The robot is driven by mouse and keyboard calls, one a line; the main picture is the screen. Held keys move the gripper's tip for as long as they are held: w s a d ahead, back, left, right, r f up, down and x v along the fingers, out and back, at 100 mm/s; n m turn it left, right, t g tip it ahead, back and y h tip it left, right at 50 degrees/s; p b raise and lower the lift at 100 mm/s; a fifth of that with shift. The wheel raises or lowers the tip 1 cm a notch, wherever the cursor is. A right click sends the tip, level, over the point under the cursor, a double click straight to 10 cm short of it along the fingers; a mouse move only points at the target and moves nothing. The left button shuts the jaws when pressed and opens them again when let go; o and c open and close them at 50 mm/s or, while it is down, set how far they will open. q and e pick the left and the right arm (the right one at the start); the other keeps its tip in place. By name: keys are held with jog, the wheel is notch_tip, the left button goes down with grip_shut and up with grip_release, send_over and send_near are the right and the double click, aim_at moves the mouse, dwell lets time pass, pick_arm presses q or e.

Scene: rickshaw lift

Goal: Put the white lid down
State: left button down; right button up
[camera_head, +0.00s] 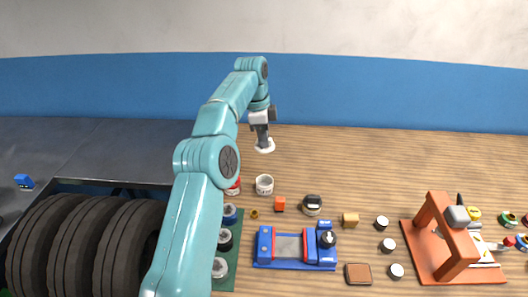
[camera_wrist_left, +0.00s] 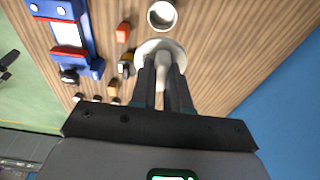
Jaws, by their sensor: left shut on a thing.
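The white lid (camera_head: 265,147) is a round disc with a knob, at the lower end of my left gripper (camera_head: 262,132) in the head view. In the left wrist view the lid (camera_wrist_left: 148,47) sits at the fingertips, and my left gripper (camera_wrist_left: 163,64) is shut on its knob, pointing down. The lid looks level and close to the wooden table top; I cannot tell if it touches. A white cup (camera_head: 264,184) stands nearer me than the lid, apart from it; it also shows in the left wrist view (camera_wrist_left: 162,14). My right gripper is out of view.
An orange block (camera_head: 280,204), a black-and-white item (camera_head: 312,204) and a blue vise-like fixture (camera_head: 294,248) stand nearer me. An orange press (camera_head: 452,245) is at the right. Dark tyres (camera_head: 80,245) fill the lower left. The wooden table (camera_head: 370,165) right of the lid is bare.

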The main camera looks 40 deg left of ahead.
pick_arm(q)
notch_tip(320, 180, up, 5)
jog(key=shift+f+p, duration=0.1)
jog(key=shift+p, duration=1.15)
jog(key=shift+w+a+n, duration=0.1)
jog(key=shift+w+n, duration=0.1)
jog(key=shift+n, duration=0.9)
jog(key=n, duration=0.2)
jog(key=f+n, duration=0.1)
jog(key=shift+w+a+n+y, duration=0.2)
jog(key=shift+w+n+y, duration=0.1)
jog(key=shift+y, duration=0.1)
jog(key=s+a+f+n+y+b, duration=0.1)
jog(key=s+a+f+n+b, duration=0.1)
jog(key=s+a+n, duration=0.5)
jog(key=s+a+f+n+y+b, duration=0.1)
jog(key=s+a+f+n+b, duration=0.15)
jog(key=s+a+n, duration=0.45)
jog(key=shift+m, duration=0.9)
jog(key=f, duration=0.5)
jog(key=a+f, duration=0.1)
jog(key=f, duration=0.8)
jog(key=shift+w+a+f, duration=0.3)
notch_tip(320, 180, down, 4)
jog(key=shift+f, duration=0.4)
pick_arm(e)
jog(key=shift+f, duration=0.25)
